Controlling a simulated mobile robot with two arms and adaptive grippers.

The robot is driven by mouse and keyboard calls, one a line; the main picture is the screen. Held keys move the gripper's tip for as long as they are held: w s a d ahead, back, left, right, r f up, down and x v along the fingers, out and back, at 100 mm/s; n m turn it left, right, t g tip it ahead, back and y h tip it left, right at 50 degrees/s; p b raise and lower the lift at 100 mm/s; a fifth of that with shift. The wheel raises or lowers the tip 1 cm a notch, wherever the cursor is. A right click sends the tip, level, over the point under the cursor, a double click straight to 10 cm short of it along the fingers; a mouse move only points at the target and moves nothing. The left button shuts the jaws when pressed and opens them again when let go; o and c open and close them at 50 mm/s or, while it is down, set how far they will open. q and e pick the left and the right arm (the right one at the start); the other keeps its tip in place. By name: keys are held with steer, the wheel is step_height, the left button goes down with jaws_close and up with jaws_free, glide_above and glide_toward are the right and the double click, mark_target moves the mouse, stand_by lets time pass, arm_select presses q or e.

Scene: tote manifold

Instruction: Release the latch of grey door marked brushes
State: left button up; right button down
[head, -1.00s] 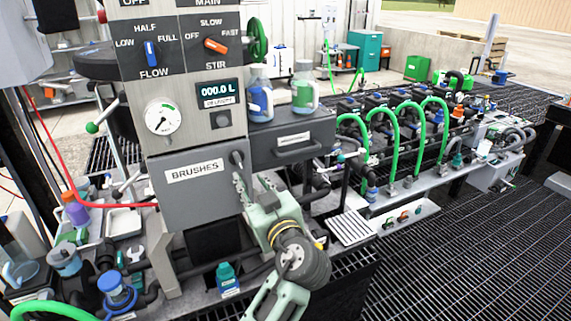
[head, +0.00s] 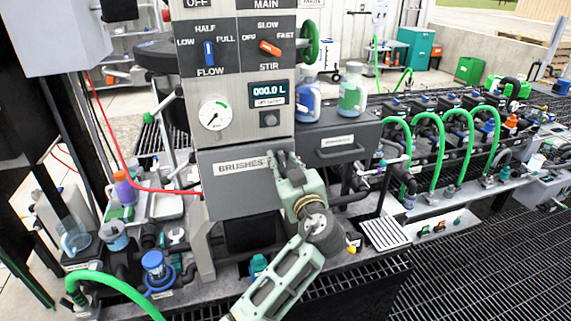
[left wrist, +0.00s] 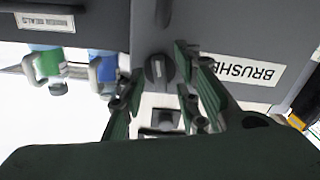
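The grey door marked BRUSHES (head: 235,192) is closed on the front of the grey panel unit. Its white label also shows upside down in the left wrist view (left wrist: 243,68). The door's latch, a dark round knob with a light bar (left wrist: 158,70), shows in the left wrist view near the door's edge. My left gripper (head: 275,160) is at the door's upper right corner and hides the latch in the head view. In the left wrist view its fingers (left wrist: 160,88) are spread, one on each side of the latch. I cannot tell whether they touch it. My right gripper is not in view.
A grey drawer (head: 335,142) with two bottles on top stands right of the door. Above the door are a gauge (head: 214,113), a display and two knobs. Green hoses (head: 428,140) arch at the right. A red hose (head: 125,165) runs at the left.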

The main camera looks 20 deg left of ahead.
arm_select(q)
jaws_close()
steer(key=shift+f+m+b, duration=0.1)
steer(key=shift+m+b, duration=0.45)
steer(key=shift+m, duration=0.95)
steer(key=shift+o, duration=0.3)
jaws_free()
